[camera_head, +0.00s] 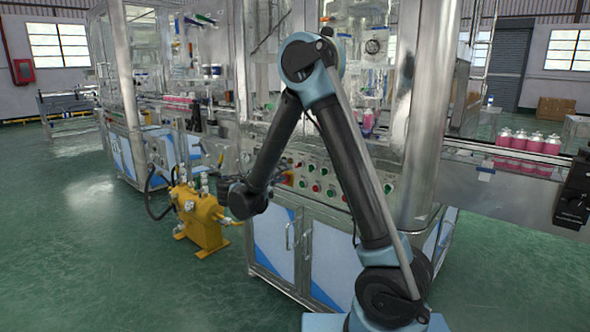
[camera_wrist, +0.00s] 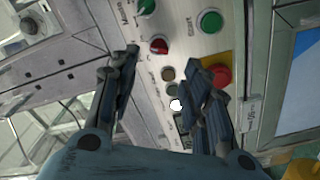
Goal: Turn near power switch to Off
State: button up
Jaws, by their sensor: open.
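The control panel (camera_wrist: 185,50) fills the middle of the wrist view, running at a slant. A red rotary knob (camera_wrist: 158,45) shows just beyond and between my fingertips, and a green rotary knob (camera_wrist: 146,6) is above it at the frame's top edge. The labels are too blurred to tell which is the power switch. My gripper (camera_wrist: 163,61) is open and empty, its fingers on either side of the red knob in the picture; contact cannot be told. In the head view, the gripper is mostly hidden behind my forearm at the panel (camera_head: 322,171).
A green button (camera_wrist: 210,20) and a red button (camera_wrist: 220,75) on a yellow plate sit right of the knobs; the right finger is close to the red one. A yellow machine (camera_head: 202,215) stands on the floor left of my wrist. Pink cans (camera_head: 527,143) line the right conveyor.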

aim_at(296, 166)
jog(key=x, duration=0.8)
jog(key=shift+w+d, duration=0.25)
jog(key=shift+w, duration=0.05)
jog(key=shift+c, duration=0.5)
grip_shut()
